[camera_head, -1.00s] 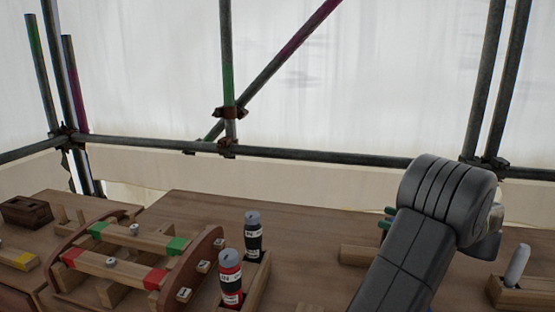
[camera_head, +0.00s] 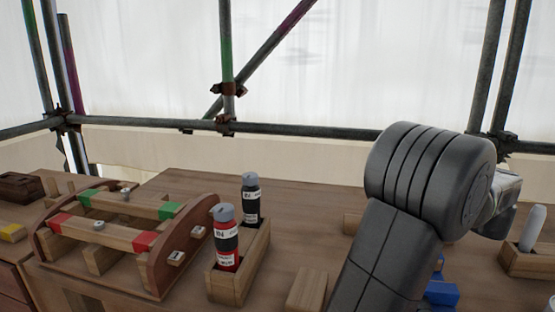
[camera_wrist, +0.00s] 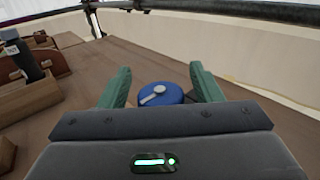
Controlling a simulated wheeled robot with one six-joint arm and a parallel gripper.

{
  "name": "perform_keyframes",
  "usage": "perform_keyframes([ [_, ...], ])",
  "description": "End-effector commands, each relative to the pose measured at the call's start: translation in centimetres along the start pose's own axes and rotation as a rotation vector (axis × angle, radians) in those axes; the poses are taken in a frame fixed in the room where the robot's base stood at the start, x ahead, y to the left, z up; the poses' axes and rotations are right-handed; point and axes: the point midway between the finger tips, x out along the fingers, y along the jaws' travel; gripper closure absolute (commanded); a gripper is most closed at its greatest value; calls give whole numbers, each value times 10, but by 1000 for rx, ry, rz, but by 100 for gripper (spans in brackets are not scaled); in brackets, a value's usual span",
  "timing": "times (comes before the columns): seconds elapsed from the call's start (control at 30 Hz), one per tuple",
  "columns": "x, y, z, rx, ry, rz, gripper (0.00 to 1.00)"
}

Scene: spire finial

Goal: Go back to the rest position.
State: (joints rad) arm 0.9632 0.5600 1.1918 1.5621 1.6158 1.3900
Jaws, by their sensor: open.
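In the wrist view my gripper (camera_wrist: 162,82) is open, its two green fingers spread apart. A blue round object (camera_wrist: 172,95) with a pale metal piece on top shows between the fingers; I cannot tell how far below or beyond them it is, and no contact shows. In the head view my dark arm fills the right side and hides the fingers. A blue block-like thing (camera_head: 442,293) shows partly behind the arm there.
A wooden rack (camera_head: 155,262) with red and green marked bars stands left on the workbench (camera_head: 300,205). A wooden holder (camera_head: 228,288) carries a red bottle (camera_head: 225,245) and a black bottle (camera_head: 250,205). A holder with a grey-white peg (camera_head: 532,228) is at right. Scaffold poles (camera_head: 300,130) stand behind.

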Motion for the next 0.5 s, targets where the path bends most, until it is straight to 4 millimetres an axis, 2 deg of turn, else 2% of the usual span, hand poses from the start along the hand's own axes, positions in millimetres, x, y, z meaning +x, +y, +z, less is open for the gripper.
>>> perform_keyframes([
  [0.03, 0, 0, -4, -3, 0, -16, 41],
  [0.5, 0, -2, -5, -3, -1, -184, 41],
])
